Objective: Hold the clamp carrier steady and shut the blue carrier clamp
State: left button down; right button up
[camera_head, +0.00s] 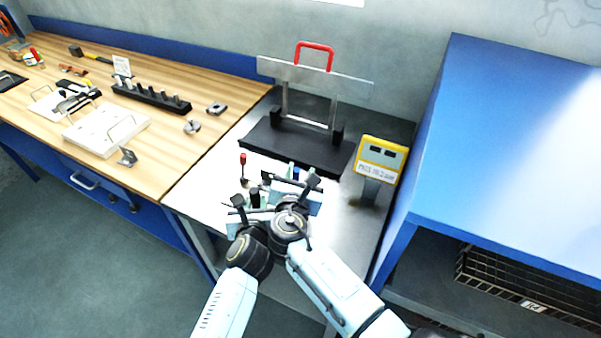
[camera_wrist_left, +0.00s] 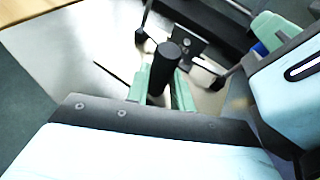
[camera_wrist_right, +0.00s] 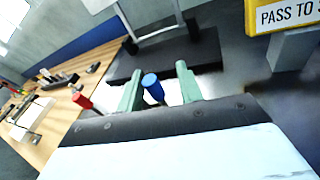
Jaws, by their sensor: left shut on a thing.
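My left gripper (camera_head: 254,200) is shut on a black upright post (camera_head: 255,194). The post shows between its green fingers in the left wrist view (camera_wrist_left: 168,62), and I take it as the clamp carrier's grip. My right gripper (camera_head: 294,182) is open close beside it. In the right wrist view a blue-topped clamp lever (camera_wrist_right: 152,84) stands between the right fingers, with gaps on both sides. A red-topped lever (camera_head: 243,158) stands just behind the left gripper and also shows in the right wrist view (camera_wrist_right: 82,101). My grippers hide most of the carrier's body.
A black base (camera_head: 280,145) with a grey crossbar frame and red handle (camera_head: 316,46) stands behind. A yellow sign (camera_head: 380,158) is at the right, next to a blue cabinet (camera_head: 500,130). The wooden bench (camera_head: 185,160) at left holds tools and a black rack.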

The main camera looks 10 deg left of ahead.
notch_tip(320, 180, up, 10)
dwell(0.7)
pick_arm(q)
jog(key=c, duration=1.1)
grip_release()
